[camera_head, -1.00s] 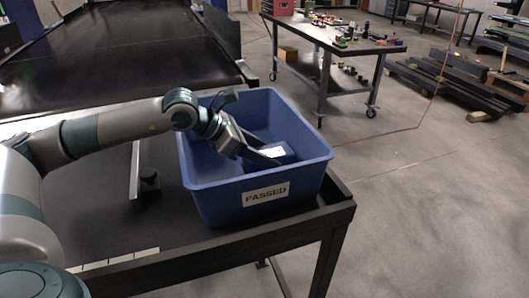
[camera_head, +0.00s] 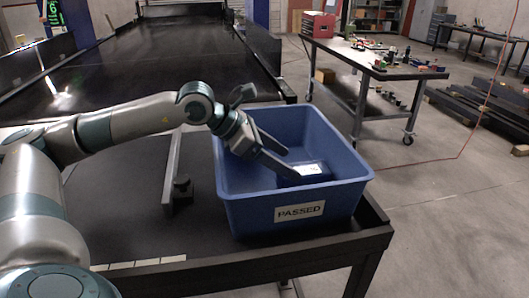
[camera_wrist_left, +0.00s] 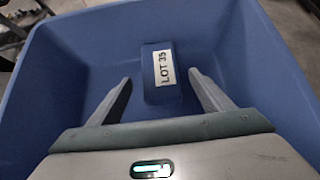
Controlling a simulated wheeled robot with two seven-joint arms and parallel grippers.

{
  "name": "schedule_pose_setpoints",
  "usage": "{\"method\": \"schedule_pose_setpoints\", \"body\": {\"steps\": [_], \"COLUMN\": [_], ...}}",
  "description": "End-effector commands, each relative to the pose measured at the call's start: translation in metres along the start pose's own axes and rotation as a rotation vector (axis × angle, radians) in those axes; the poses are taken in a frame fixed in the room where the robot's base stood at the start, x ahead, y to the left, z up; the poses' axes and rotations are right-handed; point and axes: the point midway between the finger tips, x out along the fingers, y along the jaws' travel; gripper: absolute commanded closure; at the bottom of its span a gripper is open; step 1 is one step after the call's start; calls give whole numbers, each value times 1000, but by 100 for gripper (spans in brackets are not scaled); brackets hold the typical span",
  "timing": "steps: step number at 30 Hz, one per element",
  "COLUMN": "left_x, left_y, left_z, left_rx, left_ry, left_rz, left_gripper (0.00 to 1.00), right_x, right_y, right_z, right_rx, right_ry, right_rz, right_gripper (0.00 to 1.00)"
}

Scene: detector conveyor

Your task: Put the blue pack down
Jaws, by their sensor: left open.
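The blue pack (camera_head: 306,172) with a white label lies inside the blue bin (camera_head: 299,210), whose front carries a "PASSED" label. In the left wrist view the pack (camera_wrist_left: 161,88) reads "LOT 35" and rests on the floor of the bin (camera_wrist_left: 60,62). My left gripper (camera_head: 289,163) reaches down into the bin. In the left wrist view my left gripper (camera_wrist_left: 160,92) is open, with its fingers apart on both sides of the pack's near end and gaps showing between. My right gripper is not in view.
The bin stands at the right front corner of the dark bench (camera_head: 135,225). A metal rail (camera_head: 173,177) stands left of the bin. A dark conveyor (camera_head: 160,60) runs behind.

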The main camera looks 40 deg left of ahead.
Motion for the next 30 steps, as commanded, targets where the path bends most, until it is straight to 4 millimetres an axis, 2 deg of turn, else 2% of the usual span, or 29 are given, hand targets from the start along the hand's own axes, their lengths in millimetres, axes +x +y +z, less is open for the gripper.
{"method": "schedule_pose_setpoints", "body": {"steps": [1,6,12,30], "left_x": [-8,-37,-57,-62], "left_y": [1,1,0,0], "left_z": [-3,-2,-1,0], "left_rx": [1,1,0,1], "left_ry": [0,0,0,0], "left_rz": [5,4,1,0], "left_gripper": [27,27,27,27], "right_x": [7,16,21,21], "right_y": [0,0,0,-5], "right_z": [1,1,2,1], "right_rx": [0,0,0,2], "right_ry": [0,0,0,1], "right_rz": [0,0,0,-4], "right_gripper": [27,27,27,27]}}
